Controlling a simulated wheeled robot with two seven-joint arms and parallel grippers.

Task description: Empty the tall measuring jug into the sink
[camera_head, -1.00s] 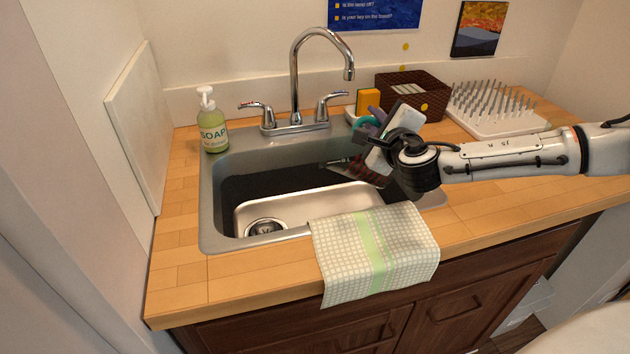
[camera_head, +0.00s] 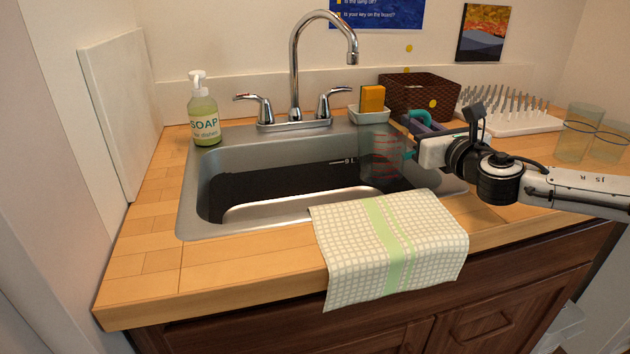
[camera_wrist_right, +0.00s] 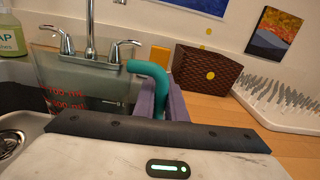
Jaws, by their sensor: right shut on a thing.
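The measuring jug (camera_head: 381,168) is clear with red markings and a teal handle. In the head view it looks about upright over the right end of the sink (camera_head: 255,160). My right gripper (camera_head: 418,133) is shut on the handle from the right. In the right wrist view the jug (camera_wrist_right: 75,82) stands left of the handle (camera_wrist_right: 152,75), with its red marks readable in part. I see no clear liquid line in the jug, so I cannot tell whether anything is in it. My left gripper is not in view.
The chrome faucet (camera_head: 294,70) rises behind the sink. A soap bottle (camera_head: 204,118) stands at the back left. A sponge holder (camera_head: 371,113), a brown basket (camera_head: 425,95), a drying rack (camera_head: 520,124) and two glasses (camera_head: 573,140) are right. A checked towel (camera_head: 350,250) hangs over the front.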

